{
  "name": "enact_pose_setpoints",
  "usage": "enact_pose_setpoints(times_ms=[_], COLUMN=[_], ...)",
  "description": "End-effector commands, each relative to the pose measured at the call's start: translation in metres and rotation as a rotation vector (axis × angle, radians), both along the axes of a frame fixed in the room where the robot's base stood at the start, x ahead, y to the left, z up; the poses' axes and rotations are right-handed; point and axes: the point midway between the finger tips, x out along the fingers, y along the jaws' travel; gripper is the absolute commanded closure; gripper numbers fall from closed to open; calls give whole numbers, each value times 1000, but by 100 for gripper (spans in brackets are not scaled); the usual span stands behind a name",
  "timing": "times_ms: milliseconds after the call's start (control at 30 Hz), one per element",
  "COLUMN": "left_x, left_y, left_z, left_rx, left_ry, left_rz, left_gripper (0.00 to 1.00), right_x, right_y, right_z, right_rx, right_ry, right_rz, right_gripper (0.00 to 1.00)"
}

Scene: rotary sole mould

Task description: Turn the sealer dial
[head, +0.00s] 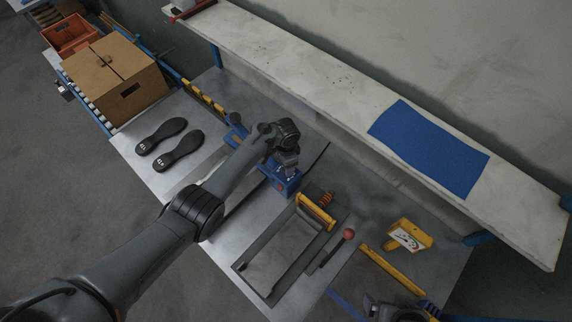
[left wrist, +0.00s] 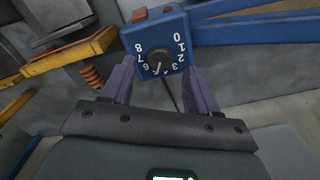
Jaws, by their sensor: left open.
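The sealer dial (left wrist: 158,60) is a round black knob with a pale pointer, on a blue control box (left wrist: 148,33). White numbers run round it, upside down in the left wrist view. The pointer reading is too small to be sure of. My left gripper (left wrist: 157,84) is open, its two purple fingers apart with the dial between them in this view. I cannot tell whether either finger touches the knob. In the head view my left gripper (head: 285,162) is over the blue box (head: 287,184), and the arm and gripper hide the dial.
A metal press with a yellow bar (head: 316,212) stands beside the box, with a red-knobbed lever (head: 348,234) and a yellow gauge (head: 408,236). Two black soles (head: 178,151) lie left. A cardboard box (head: 113,79) stands behind them. A shelf with a blue mat (head: 430,149) runs along the wall.

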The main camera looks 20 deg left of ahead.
Motion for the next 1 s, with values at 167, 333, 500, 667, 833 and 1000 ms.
enact_pose_setpoints(times_ms=[167,333,500,667,833,1000], left_x=[0,0,0,0,0,0], left_y=[0,0,0,0,0,0], left_z=[35,61,78,84,85,84], left_rx=[-1,-2,-1,0,0,0], left_ry=[-2,-3,-1,0,0,0], left_rz=[0,1,-1,1,0,0], left_gripper=[40,40,40,40,40,40], right_x=[0,0,0,0,0,0], right_y=[0,-1,-2,-2,-2,-1], right_z=[13,18,21,22,21,22], right_rx=[-2,-7,-11,-9,-9,-5], right_ry=[0,-1,-1,0,0,-1], right_rz=[2,4,7,6,5,4], right_gripper=[0,0,0,0,0,0])
